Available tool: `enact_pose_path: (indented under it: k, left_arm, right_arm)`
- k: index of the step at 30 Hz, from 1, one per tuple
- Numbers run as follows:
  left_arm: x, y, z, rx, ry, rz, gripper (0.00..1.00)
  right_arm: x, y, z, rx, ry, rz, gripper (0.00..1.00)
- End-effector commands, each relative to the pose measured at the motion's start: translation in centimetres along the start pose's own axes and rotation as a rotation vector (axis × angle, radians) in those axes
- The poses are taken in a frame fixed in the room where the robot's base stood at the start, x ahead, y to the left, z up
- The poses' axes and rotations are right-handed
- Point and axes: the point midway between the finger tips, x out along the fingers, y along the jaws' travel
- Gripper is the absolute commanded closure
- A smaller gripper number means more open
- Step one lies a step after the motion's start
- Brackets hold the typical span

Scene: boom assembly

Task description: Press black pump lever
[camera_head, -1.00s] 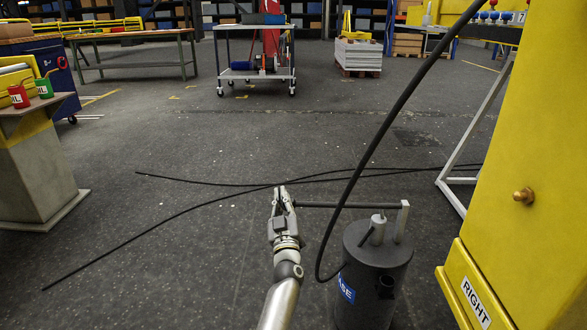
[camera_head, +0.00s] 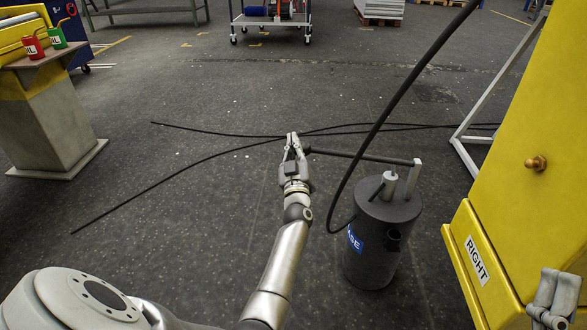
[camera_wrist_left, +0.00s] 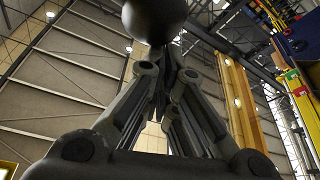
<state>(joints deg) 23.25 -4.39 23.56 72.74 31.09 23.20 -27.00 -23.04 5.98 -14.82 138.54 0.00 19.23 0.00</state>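The black pump lever (camera_head: 362,156) runs left from the top of the dark cylindrical pump (camera_head: 372,245), which stands on the floor with a blue label. My left gripper (camera_head: 294,142) is at the lever's free left end. In the left wrist view, its fingers (camera_wrist_left: 166,62) converge and look shut. The lever's rounded black end (camera_wrist_left: 155,18) is close in front of the fingertips and partly hides them. It does not appear to be between them. My right gripper (camera_head: 553,295) is only partly in view at the lower right edge, and its state is unclear.
A yellow structure marked RIGHT (camera_head: 475,260) stands just right of the pump. A black hose (camera_head: 395,105) arcs past the lever, and thin black cables (camera_head: 185,185) lie on the floor. A pedestal (camera_head: 50,125) with oil cans stands left. The floor between is open.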

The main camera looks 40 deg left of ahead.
Motion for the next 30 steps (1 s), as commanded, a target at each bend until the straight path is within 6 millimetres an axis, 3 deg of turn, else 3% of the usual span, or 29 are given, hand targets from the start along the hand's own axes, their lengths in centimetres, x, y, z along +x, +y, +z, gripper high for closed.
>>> enact_pose_path:
  k: [4,14,24,30]
  left_arm:
    - [0.5,0.2,-0.9,0.000,0.003,0.000,1.00]
    - [-2.7,0.2,-0.8,-0.001,0.002,0.001,1.00]
    - [-6.5,0.1,-0.9,-0.001,0.003,0.000,1.00]
    - [-8.5,0.1,-1.0,0.000,0.004,0.001,1.00]
  right_arm:
    - [0.1,0.3,2.4,-0.007,-0.142,0.006,0.48]
    - [-1.7,1.1,7.7,-0.020,-0.458,0.021,0.48]
    - [-5.5,1.9,12.2,-0.028,-0.781,0.039,0.48]
    - [-7.9,2.4,13.8,-0.031,-0.931,0.049,0.48]
